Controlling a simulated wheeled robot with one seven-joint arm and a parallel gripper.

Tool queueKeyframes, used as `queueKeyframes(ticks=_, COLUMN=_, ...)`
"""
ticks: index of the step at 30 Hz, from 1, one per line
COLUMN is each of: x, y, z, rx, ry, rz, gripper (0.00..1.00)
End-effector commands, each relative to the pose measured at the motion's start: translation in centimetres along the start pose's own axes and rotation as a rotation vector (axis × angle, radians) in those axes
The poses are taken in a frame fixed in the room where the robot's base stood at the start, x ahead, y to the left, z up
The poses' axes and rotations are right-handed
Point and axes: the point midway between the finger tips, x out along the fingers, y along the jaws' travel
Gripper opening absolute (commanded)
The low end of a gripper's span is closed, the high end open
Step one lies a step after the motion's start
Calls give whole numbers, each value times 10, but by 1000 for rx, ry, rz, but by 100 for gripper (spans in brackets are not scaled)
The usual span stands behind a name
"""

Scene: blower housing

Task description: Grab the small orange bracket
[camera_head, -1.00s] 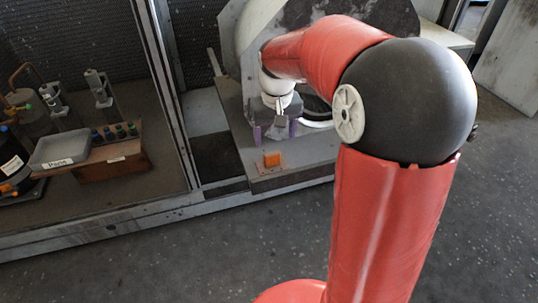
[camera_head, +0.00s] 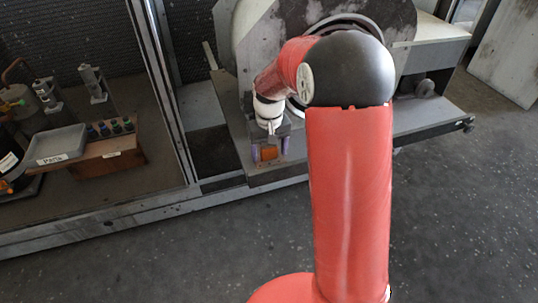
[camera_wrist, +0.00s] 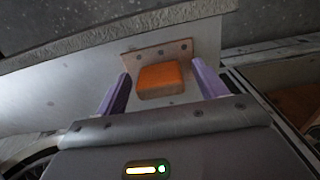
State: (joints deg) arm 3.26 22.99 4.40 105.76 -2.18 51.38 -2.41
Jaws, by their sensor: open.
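The small orange bracket (camera_wrist: 160,80) shows in the wrist view as an orange block on a thin drilled plate (camera_wrist: 172,48), lying on a grey ledge. My gripper (camera_wrist: 162,82) is open, with its two purple fingers on the left and right of the orange block in that view. I see a gap between each finger and the block. In the head view my gripper (camera_head: 270,152) points down over the front of the ledge, and the bracket (camera_head: 269,153) shows between the purple fingers. Its lower part is hard to make out there.
The ledge (camera_head: 310,165) carries the large blower housing (camera_head: 245,40) behind my arm. To the left, a frame post (camera_head: 165,90) stands beside a bench with a grey tray (camera_head: 57,145) and a wooden block with bottles (camera_head: 110,160). The floor in front is clear.

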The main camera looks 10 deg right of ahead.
Motion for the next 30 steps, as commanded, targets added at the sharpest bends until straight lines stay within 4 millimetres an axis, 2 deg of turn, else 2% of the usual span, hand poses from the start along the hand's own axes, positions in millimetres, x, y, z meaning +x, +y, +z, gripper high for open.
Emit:
queueKeyframes(ticks=5, x=0, y=0, z=0, rx=0, ry=1, rz=0, gripper=71)
queueKeyframes(ticks=17, x=0, y=0, z=0, rx=0, ry=1, rz=0, gripper=20)
queueKeyframes(ticks=25, x=-2, y=0, z=0, rx=0, ry=2, rz=0, gripper=20)
queueKeyframes(ticks=30, x=-14, y=0, z=-1, rx=0, ry=4, rz=1, gripper=20)
